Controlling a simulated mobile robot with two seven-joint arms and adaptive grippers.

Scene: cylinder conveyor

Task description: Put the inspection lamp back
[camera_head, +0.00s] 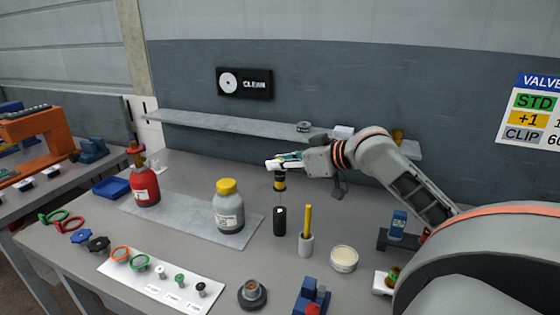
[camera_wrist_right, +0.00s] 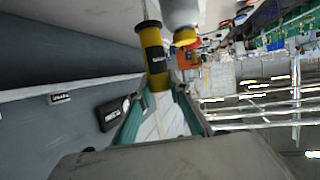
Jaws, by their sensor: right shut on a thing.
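The inspection lamp (camera_head: 279,181), a short yellow and black cylinder, hangs below the fingers of my right gripper (camera_head: 277,162). In the right wrist view the lamp (camera_wrist_right: 153,52) sits at the fingertips, and my right gripper (camera_wrist_right: 155,98) is shut on it. The lamp is held in the air above the bench, over and apart from a black upright piece (camera_head: 280,221) with a pale spot near its top. I cannot tell whether that piece is the lamp's holder. My left gripper is not in view.
A yellow-capped bottle (camera_head: 228,210) and a red bottle (camera_head: 145,187) stand on the grey mat (camera_head: 180,222) to the left. A grey cup with a yellow stick (camera_head: 306,243) and a round tin (camera_head: 344,259) stand close at the right. A wall shelf (camera_head: 220,127) runs behind.

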